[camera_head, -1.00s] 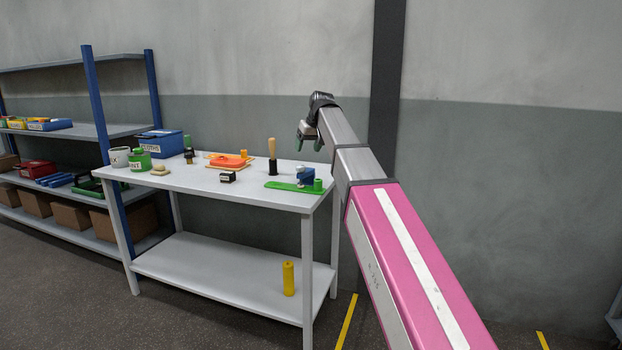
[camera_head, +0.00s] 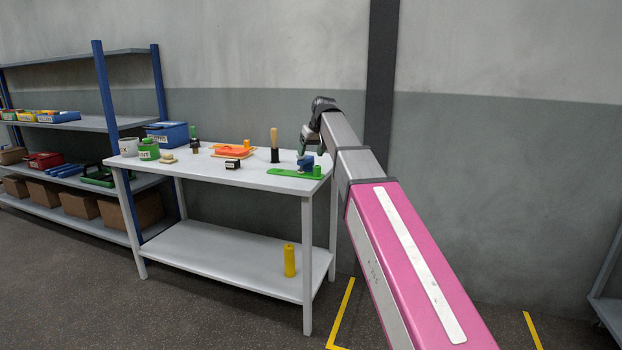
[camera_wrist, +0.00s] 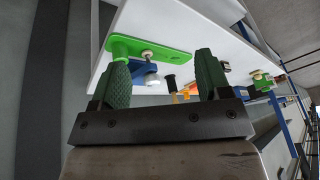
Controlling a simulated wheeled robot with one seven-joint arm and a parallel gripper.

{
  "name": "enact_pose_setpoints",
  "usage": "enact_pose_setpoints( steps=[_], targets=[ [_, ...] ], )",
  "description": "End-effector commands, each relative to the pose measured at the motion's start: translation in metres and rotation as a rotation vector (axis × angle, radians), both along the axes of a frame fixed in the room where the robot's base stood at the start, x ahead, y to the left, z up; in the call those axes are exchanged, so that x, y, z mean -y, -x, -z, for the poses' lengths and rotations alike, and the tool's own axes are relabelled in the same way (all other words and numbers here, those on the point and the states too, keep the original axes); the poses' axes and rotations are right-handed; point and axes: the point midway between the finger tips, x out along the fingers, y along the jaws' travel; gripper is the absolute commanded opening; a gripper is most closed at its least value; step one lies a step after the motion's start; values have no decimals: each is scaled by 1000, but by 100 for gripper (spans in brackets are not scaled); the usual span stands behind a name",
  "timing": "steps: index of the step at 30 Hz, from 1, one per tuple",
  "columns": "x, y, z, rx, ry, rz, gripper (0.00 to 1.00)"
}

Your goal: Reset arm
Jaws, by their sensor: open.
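My gripper (camera_head: 311,143) is open, with its fingers above the right end of the white table (camera_head: 230,177). In the wrist view its two green fingertips (camera_wrist: 162,82) stand wide apart with nothing held between them. A green flat holder (camera_head: 292,174) with a blue piece (camera_head: 305,162) lies on the table just below the gripper. In the wrist view the green holder (camera_wrist: 165,50) and blue piece (camera_wrist: 142,69) show behind the left finger, apart from it as far as I can tell.
A yellow cylinder (camera_head: 290,260) stands on the lower shelf. Blue-posted shelving (camera_head: 105,95) is at left.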

Motion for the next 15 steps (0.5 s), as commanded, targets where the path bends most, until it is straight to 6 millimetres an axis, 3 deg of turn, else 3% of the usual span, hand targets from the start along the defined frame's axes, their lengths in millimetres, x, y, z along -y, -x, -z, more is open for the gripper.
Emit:
enact_pose_setpoints(
  steps=[8,11,15],
  targets=[
    [20,15,58,-34,17,44,70],
    [31,24,86,-52,25,68,70],
    [52,45,140,-84,44,111,70]
  ],
)
